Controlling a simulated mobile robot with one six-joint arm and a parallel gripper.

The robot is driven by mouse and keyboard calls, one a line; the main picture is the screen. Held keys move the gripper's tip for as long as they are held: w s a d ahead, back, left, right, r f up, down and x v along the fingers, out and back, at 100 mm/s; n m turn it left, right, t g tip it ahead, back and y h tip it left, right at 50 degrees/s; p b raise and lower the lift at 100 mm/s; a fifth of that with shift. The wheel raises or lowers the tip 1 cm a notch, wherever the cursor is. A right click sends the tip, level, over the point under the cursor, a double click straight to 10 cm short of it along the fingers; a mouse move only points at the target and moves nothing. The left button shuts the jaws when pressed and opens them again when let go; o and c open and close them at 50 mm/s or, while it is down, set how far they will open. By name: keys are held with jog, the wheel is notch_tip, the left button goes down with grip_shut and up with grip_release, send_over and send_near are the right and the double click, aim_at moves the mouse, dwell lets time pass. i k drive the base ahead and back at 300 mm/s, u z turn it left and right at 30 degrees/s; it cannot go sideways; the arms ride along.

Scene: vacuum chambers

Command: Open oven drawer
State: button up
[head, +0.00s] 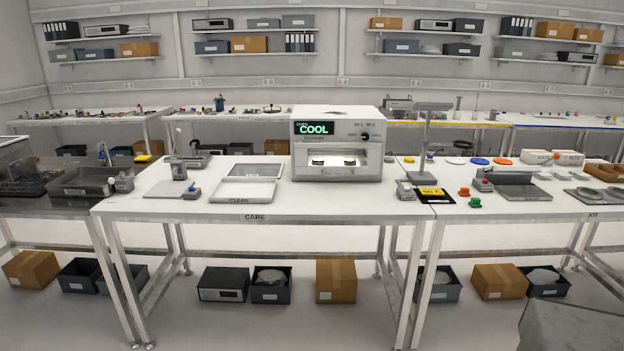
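The oven (337,145) is a white box on the middle white table. Below is a lit window or opening (338,156), with two dark round pieces inside on a light surface. I cannot tell whether glass covers it. The lower front looks flush with the body, and no drawer visibly sticks out. A handle is too small to make out. My gripper is not in view.
Left of the oven lie two shallow trays (245,190), one by the label "CLEAN". A grey stand (428,145) and a yellow-marked block (432,194) are to its right. The tabletop (330,205) before the oven is clear. Boxes and bins sit under the tables.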

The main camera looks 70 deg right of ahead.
aim_at(369, 165)
jog(key=u, duration=0.55)
jog(key=k, duration=1.5)
jog(key=z, duration=1.15)
jog(key=i, duration=1)
jog(key=u, duration=0.15)
